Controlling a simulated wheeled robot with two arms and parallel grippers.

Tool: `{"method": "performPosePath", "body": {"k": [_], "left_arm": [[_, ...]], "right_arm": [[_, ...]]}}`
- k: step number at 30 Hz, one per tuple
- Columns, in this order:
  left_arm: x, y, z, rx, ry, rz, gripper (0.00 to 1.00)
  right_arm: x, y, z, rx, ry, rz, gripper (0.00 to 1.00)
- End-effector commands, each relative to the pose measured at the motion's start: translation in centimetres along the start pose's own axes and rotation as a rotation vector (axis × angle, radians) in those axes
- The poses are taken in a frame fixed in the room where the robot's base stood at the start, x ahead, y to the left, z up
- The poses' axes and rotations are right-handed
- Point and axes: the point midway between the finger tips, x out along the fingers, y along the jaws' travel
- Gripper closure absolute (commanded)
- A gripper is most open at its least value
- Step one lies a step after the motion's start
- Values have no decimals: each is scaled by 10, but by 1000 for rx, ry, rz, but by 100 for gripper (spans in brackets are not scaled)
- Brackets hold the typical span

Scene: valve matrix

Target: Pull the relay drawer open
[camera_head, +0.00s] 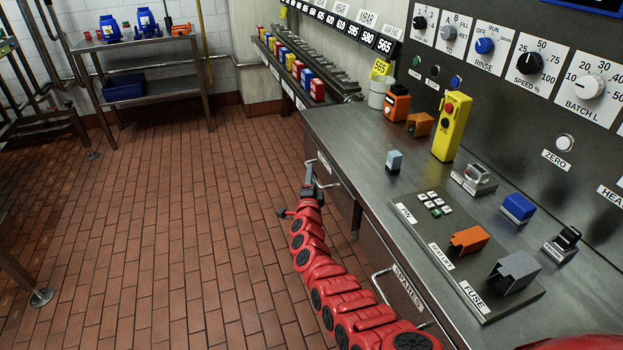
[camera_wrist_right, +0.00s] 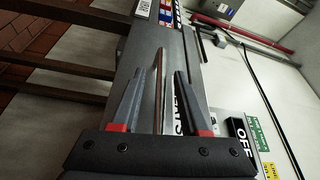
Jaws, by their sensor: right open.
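The relay drawer (camera_head: 342,200) is the far drawer in the grey counter's front, and it looks closed. Its metal bar handle (camera_head: 328,169) sticks out from the front. In the right wrist view the handle (camera_wrist_right: 160,82) shows as a thin bar between my fingers, with a partly hidden label ending in "EAYS" or "LAYS" (camera_wrist_right: 181,108) behind it. My right gripper (camera_head: 312,187) is at this handle, at the end of my red arm. In the wrist view its two fingers (camera_wrist_right: 158,98) are spread on either side of the bar, with gaps visible. My left gripper is out of view.
A second drawer labelled SPARES (camera_head: 408,287) with its own bar handle (camera_head: 380,286) is nearer, beside my arm. The counter top (camera_head: 375,195) holds switches, a yellow pendant (camera_head: 451,127) and a fuse panel (camera_head: 468,290). The tiled floor (camera_head: 190,220) left of the drawers is clear.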

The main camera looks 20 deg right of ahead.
Motion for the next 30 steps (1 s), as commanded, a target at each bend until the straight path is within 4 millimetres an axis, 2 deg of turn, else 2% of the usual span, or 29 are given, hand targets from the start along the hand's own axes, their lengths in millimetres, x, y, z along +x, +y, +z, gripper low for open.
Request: {"method": "performPosePath", "body": {"k": [1,6,17,24,30], "left_arm": [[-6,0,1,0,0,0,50],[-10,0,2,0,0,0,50],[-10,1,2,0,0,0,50],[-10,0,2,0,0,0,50],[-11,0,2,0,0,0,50]], "right_arm": [[4,1,1,-2,0,-3,55],[12,0,0,0,0,0,55],[14,-1,-1,2,1,0,55],[14,-1,-1,2,2,0,99],[14,-1,-1,2,2,0,100]]}}
